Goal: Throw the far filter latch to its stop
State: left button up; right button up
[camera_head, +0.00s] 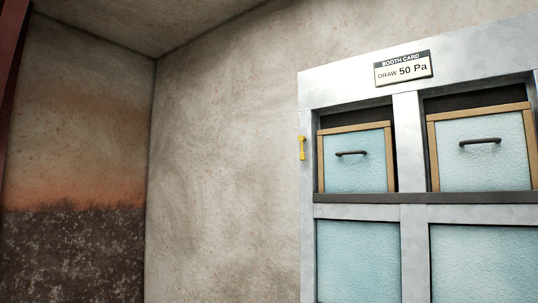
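A small yellow latch (302,148) sits on the left outer edge of a pale metal filter frame (408,150). It stands roughly upright, beside the upper left filter panel (355,172). That panel is light blue with a wooden border and a dark bar handle. A similar upper right panel (484,158) has its own dark handle. Both upper panels leave a dark gap above them. No other latch shows. Neither of my grippers is in view.
A card (403,69) reading "BOOTH CARD DRAW 50 Pa" is on the frame's top. Light blue panels (358,262) fill the lower openings. A mottled plaster wall (225,170) lies left of the frame, with a stained wall (75,180) at far left. No loose objects show.

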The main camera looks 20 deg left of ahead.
aim_at(302, 139)
jog(key=i+u, duration=0.5)
jog(key=i, duration=0.15)
jog(key=i+j+u, duration=0.2)
jog(key=i, duration=0.05)
